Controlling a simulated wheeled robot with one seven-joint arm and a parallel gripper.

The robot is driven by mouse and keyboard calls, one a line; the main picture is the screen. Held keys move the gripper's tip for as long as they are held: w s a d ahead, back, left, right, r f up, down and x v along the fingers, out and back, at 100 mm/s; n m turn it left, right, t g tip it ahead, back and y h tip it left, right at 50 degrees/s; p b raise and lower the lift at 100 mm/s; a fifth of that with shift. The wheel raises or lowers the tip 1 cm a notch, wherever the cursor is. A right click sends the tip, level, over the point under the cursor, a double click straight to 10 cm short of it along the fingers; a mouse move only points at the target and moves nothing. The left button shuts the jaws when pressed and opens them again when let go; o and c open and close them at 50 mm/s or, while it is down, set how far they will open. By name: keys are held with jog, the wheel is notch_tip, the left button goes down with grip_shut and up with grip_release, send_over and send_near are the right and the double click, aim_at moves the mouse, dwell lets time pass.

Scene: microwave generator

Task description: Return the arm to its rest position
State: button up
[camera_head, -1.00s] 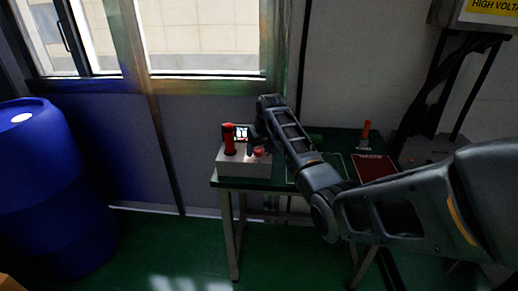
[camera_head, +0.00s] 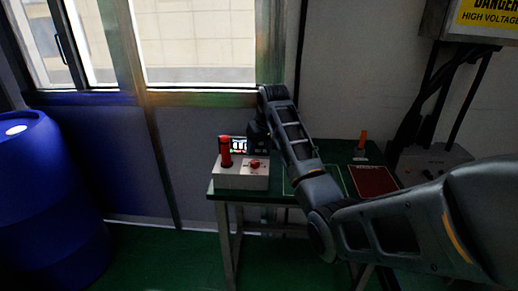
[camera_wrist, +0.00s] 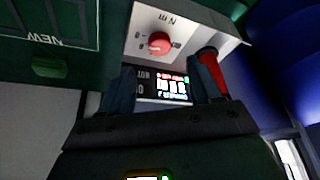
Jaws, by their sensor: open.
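My gripper (camera_head: 258,134) is above and behind the right part of a pale control box (camera_head: 240,182) on the green table. It is open and empty. In the wrist view my two dark fingers (camera_wrist: 160,82) are spread apart, with a lit display (camera_wrist: 172,86) seen between them. The box carries a red knob (camera_head: 255,164), which also shows in the wrist view (camera_wrist: 159,43), and an upright red cylinder (camera_head: 226,151), also in the wrist view (camera_wrist: 213,74). My fingers do not appear to touch the knob. My arm stretches across the right of the head view.
A green table (camera_head: 216,190) carries a dark red marked area (camera_head: 373,181) and an orange-handled object (camera_head: 362,146). A blue barrel (camera_head: 45,205) stands at left. A high-voltage cabinet (camera_head: 450,22) hangs at upper right. Floor in front of the table is clear.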

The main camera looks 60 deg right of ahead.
dwell(0.3)
jog(key=s+a+f+n+t, duration=0.1)
jog(key=a+f+t, duration=0.1)
jog(key=a+f, duration=0.75)
jog(key=s+a+f+n+t, duration=0.1)
jog(key=a+f, duration=0.5)
jog(key=a, duration=0.7)
jog(key=s+a+f+t, duration=0.2)
jog(key=s+a, duration=0.3)
jog(key=a, duration=0.4)
jog(key=s+a+r+n+t, duration=0.1)
jog(key=s+a+r+t, duration=0.15)
jog(key=s+a, duration=0.45)
jog(key=s+a+r+n+t, duration=0.15)
jog(key=s+a+r, duration=0.25)
jog(key=s, duration=0.5)
jog(key=s+a+r+n+t+y, duration=0.2)
jog(key=s+a+r, duration=0.1)
jog(key=s+r, duration=0.8)
notch_tip(320, 180, up, 3)
jog(key=shift+a+r+n+y, duration=0.1)
jog(key=shift+a+n+y, duration=0.2)
jog(key=shift+a+n, duration=0.05)
